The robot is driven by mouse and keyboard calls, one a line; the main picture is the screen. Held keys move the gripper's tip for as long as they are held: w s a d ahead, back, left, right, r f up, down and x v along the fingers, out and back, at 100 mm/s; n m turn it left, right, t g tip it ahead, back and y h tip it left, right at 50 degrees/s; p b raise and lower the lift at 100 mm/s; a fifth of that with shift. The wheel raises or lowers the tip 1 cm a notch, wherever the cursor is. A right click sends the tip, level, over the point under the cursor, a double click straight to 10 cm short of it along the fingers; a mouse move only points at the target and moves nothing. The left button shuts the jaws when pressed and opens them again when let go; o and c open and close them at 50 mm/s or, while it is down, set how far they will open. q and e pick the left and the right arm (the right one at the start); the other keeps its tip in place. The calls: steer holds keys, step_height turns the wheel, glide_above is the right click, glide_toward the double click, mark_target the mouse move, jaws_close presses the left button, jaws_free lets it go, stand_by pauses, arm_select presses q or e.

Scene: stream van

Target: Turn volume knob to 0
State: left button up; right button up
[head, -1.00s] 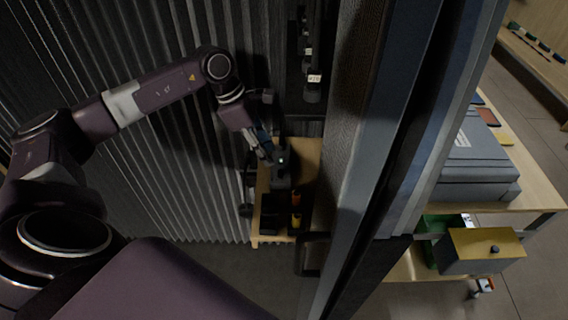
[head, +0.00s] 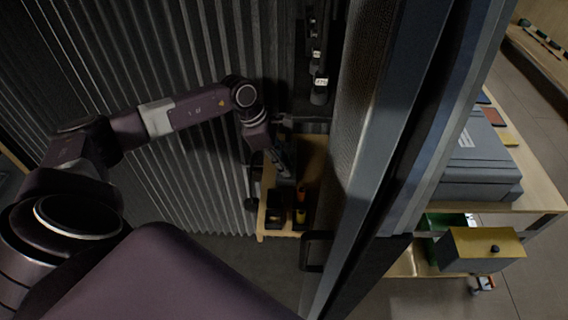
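My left arm reaches in from the left. Its gripper (head: 281,165) points down over a small wooden shelf (head: 312,152) beside the corrugated dark wall. Dark items on the shelf lie under and around the fingertips. The gripper is small and dim here, so I cannot tell how far its fingers are apart or whether they touch anything. I cannot make out a volume knob; it may be among the dark items or hidden by the gripper. My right gripper is not in view.
Black bins (head: 275,210) and orange-yellow items (head: 301,205) sit at the shelf's front. A tall grey panel edge (head: 385,150) stands close on the right.

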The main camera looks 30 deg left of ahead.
arm_select(q)
jaws_close()
steer(key=shift+n, duration=0.4)
steer(key=n+t+b, duration=0.1)
steer(key=n, duration=0.1)
steer(key=shift+s+d+n+y+b, duration=0.1)
steer(key=shift+n+y+b, duration=0.3)
steer(key=n+y+b, duration=0.1)
steer(key=n+b, duration=0.1)
steer(key=shift+f+n+t, duration=0.15)
steer(key=shift+n+t, duration=0.15)
steer(key=shift+t, duration=0.1)
steer(key=n+b, duration=0.2)
steer(key=n+y+b, duration=0.1)
steer(key=n, duration=0.1)
steer(key=shift+d+n+t+y+b, duration=0.2)
steer(key=shift+n+t+y+b, duration=0.1)
steer(key=shift+b, duration=0.1)
steer(key=shift+r+n+y+b, duration=0.2)
steer(key=shift+n+y+b, duration=0.6)
steer(key=shift+n+b, duration=0.95)
steer(key=shift+n, duration=0.65)
